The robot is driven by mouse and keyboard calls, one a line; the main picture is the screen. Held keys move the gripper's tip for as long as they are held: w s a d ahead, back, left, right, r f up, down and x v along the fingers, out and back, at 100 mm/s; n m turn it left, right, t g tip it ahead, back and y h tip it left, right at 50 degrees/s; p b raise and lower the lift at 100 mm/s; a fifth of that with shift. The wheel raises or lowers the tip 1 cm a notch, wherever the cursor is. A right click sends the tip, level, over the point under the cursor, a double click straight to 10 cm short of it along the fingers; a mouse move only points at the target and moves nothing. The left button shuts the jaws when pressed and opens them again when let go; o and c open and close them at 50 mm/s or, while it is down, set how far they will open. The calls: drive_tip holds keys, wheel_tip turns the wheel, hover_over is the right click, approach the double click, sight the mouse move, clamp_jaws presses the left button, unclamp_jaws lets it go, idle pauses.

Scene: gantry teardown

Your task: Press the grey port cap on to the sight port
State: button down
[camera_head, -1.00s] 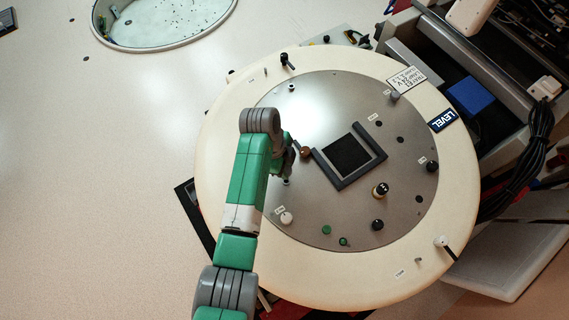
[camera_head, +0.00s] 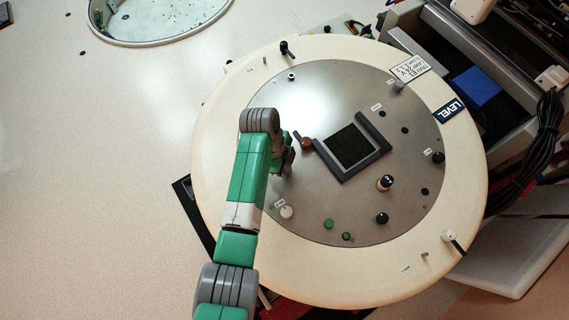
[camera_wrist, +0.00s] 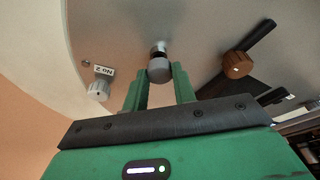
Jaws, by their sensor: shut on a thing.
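In the wrist view my gripper (camera_wrist: 158,84) is shut on the grey port cap (camera_wrist: 158,74), a small round pale grey piece between the fingertips. Directly beyond the cap is a short metallic stub with a dark band, which looks like the sight port (camera_wrist: 158,48), standing on the grey panel. The cap overlaps it in this view; I cannot tell whether they touch or how far the cap is seated. In the head view my gripper (camera_head: 289,160) is over the left part of the round panel, and the wrist hides the cap and port there.
A brown knob (camera_wrist: 238,65) on the panel is close to the right of my gripper. A pale knob (camera_wrist: 99,90) with a label stands to the left. A dark framed screen (camera_head: 351,147), several knobs and green buttons lie further right. A cream ring (camera_head: 215,190) surrounds the panel.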

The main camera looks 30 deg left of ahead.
drive_tip(key=shift+f, duration=0.15)
drive_tip(key=shift+f+b, duration=0.6)
drive_tip(key=shift+f, duration=0.1)
drive_tip(key=shift+f, duration=0.1)
drive_tip(key=shift+f+b, duration=0.4)
drive_tip(key=shift+b, duration=0.05)
drive_tip(key=c, duration=1.1)
unclamp_jaws()
drive_tip(key=shift+o, duration=0.2)
drive_tip(key=shift+r, duration=0.1)
